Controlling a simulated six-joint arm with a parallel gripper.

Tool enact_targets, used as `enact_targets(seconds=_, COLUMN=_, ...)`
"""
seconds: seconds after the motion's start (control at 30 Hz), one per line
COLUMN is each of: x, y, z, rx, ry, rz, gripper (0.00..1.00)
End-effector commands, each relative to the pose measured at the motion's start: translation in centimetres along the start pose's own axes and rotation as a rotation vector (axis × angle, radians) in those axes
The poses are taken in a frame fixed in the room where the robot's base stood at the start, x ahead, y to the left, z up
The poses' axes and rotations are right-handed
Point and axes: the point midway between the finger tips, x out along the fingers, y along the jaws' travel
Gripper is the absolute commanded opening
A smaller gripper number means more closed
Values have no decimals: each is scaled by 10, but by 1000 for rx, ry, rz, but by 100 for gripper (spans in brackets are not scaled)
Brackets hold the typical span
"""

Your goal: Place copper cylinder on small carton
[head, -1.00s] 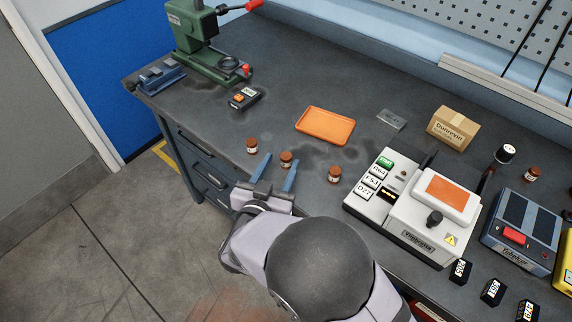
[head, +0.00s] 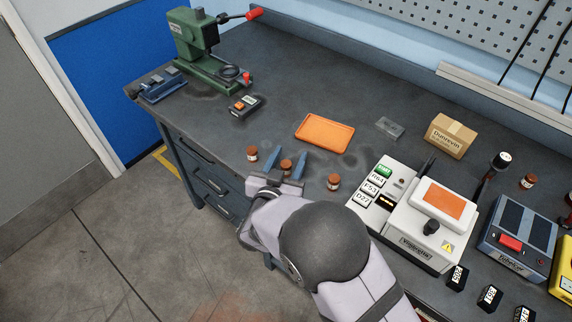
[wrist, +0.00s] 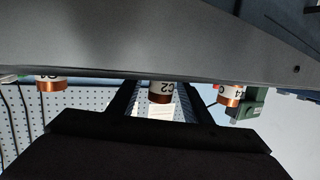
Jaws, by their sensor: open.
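Several small copper cylinders with white labels stand on the bench. One copper cylinder (head: 286,166) is between the blue fingers of my open gripper (head: 285,161). In the wrist view this cylinder (wrist: 160,94), marked C2, appears between the two dark fingers, with space on both sides. Another copper cylinder (head: 252,153) stands left of my gripper, and one (head: 333,182) stands to its right. A further one (head: 527,181) stands at the far right. The small carton (head: 451,136), a brown box, stands at the back right with nothing on top.
An orange tray (head: 325,131) lies behind my gripper, with a small grey block (head: 389,127) to its right. A white machine (head: 422,210) stands to the right, before the carton. A green press (head: 205,50) stands at the back left.

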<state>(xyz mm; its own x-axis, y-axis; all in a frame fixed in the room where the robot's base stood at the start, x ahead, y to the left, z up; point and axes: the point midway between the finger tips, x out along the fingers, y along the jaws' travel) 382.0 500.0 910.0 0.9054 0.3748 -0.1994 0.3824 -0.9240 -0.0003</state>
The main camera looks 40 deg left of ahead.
Motion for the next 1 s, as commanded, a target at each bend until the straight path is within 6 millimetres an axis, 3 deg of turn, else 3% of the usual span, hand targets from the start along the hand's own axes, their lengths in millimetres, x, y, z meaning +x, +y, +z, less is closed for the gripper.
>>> enact_targets(seconds=0.13, x=11, y=0, z=0, rx=-1, ry=0, rz=0, gripper=45)
enact_targets(seconds=0.4, x=12, y=0, z=0, rx=0, ry=1, rz=-1, gripper=43)
enact_targets(seconds=0.6, x=12, y=0, z=0, rx=0, ry=0, rz=-1, gripper=0)
enact_targets(seconds=1.0, x=11, y=0, z=-7, rx=2, ry=3, rz=-1, gripper=0)
